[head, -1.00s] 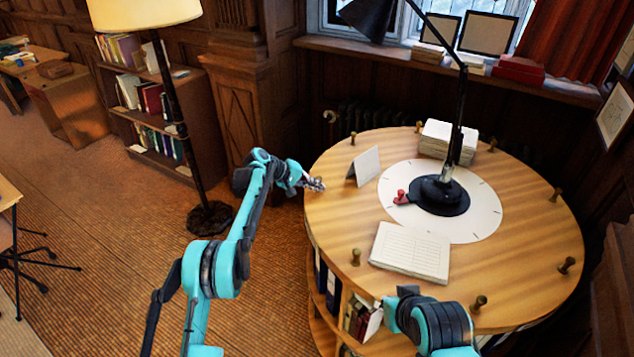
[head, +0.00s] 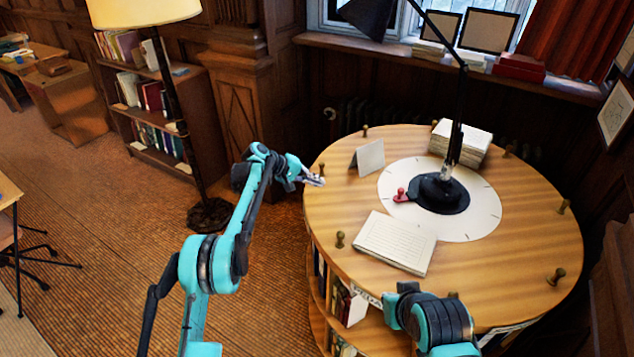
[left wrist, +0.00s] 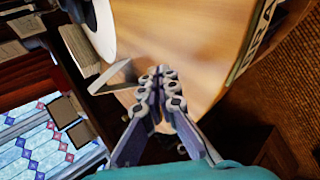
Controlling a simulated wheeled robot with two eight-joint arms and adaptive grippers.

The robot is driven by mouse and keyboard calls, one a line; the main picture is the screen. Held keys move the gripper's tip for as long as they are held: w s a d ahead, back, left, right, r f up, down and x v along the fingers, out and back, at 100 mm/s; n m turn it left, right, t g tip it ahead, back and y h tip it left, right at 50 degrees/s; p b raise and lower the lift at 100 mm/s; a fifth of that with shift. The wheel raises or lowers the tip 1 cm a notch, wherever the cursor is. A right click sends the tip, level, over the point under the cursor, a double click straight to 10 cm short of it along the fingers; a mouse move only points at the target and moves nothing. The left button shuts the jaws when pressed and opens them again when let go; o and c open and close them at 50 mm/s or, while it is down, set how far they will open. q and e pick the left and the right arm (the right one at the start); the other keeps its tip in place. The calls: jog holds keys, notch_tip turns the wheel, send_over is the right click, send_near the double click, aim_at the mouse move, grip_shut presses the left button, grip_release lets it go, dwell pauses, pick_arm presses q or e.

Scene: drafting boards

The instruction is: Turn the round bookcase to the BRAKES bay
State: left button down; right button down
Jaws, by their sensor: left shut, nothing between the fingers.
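The round bookcase (head: 330,210) has a wooden top with brass pegs around its rim and book bays below. A red pointer (head: 401,195) sits on the white disc (head: 475,222) at its centre. My left gripper (head: 318,182) is at the left rim, close beside a brass peg (head: 321,170); I cannot tell if they touch. In the left wrist view its fingers (left wrist: 160,85) are shut and empty. A bay label (left wrist: 256,35) shows there, only partly readable. My right arm is at the front rim; its gripper is hidden.
A black desk lamp (head: 440,190) stands at the centre. A floor lamp (head: 175,110) stands left of my left arm. Carpet lies open at left.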

pick_arm(q)
notch_tip(320, 180, up, 8)
jog(key=p, duration=0.4)
jog(key=shift+f, duration=0.2)
